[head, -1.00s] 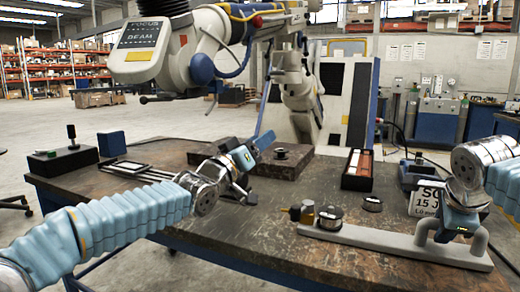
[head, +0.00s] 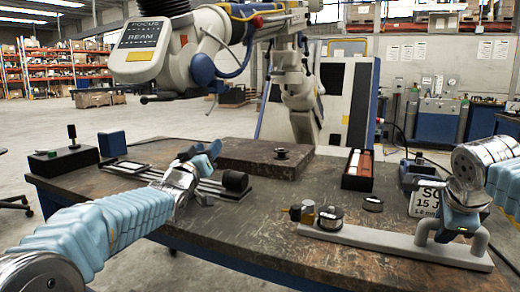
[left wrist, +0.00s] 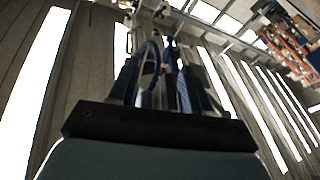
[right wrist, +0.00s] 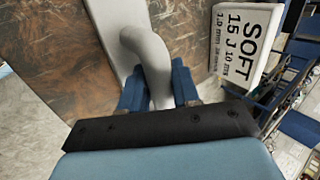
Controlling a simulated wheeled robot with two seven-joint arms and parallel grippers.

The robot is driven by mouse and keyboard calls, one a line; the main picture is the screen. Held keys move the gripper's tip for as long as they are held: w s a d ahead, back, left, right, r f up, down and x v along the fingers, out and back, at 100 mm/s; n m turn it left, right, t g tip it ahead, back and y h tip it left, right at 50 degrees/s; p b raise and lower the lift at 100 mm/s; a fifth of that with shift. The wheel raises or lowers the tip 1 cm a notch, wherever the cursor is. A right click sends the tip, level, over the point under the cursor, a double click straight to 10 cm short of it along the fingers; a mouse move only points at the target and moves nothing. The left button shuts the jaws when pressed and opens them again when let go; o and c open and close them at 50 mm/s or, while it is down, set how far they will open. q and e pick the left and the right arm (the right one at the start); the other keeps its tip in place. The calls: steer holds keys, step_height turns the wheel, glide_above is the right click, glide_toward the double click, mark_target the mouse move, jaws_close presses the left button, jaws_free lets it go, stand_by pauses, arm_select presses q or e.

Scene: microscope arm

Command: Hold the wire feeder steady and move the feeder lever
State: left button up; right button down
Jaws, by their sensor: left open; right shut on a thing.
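A long grey device (head: 400,244), which looks like the wire feeder, lies on the right front of the table. It has a dark round spool or knob (head: 329,214) and a brass-coloured part (head: 296,212) at its left end. A curved grey handle stands at its right end and shows in the right wrist view (right wrist: 148,50). My right gripper (head: 458,222) is shut on this handle. My left gripper (head: 203,153) is open and empty, fingers tipped up, over the left part of the table, far from the grey device. I cannot tell which part is the lever.
A dark raised block (head: 262,158), a tray of coloured bars (head: 357,170) and a white SOFT label block (head: 424,201) stand around. The microscope arm (head: 160,50) hangs above. The table's front middle is clear.

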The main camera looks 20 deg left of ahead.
arm_select(q)
steer(key=w+d+r+m+h, duration=0.1)
steer(key=d+r+m+h, duration=0.1)
steer(key=d+r+m, duration=0.6)
steer(key=m+g+h, duration=0.3)
steer(key=m+g, duration=0.1)
steer(key=m, duration=1.2)
glide_above(294, 211)
step_height(294, 211, down, 8)
steer(key=shift+w+f, duration=0.1)
steer(key=shift+w, duration=0.05)
steer(key=s+f+m+t, duration=0.2)
steer(key=s+f+m, duration=0.75)
steer(key=m, duration=0.85)
steer(key=shift+n, duration=0.3)
steer(key=w, duration=1)
steer(key=shift+w+r, duration=0.2)
steer(key=shift+r, duration=0.2)
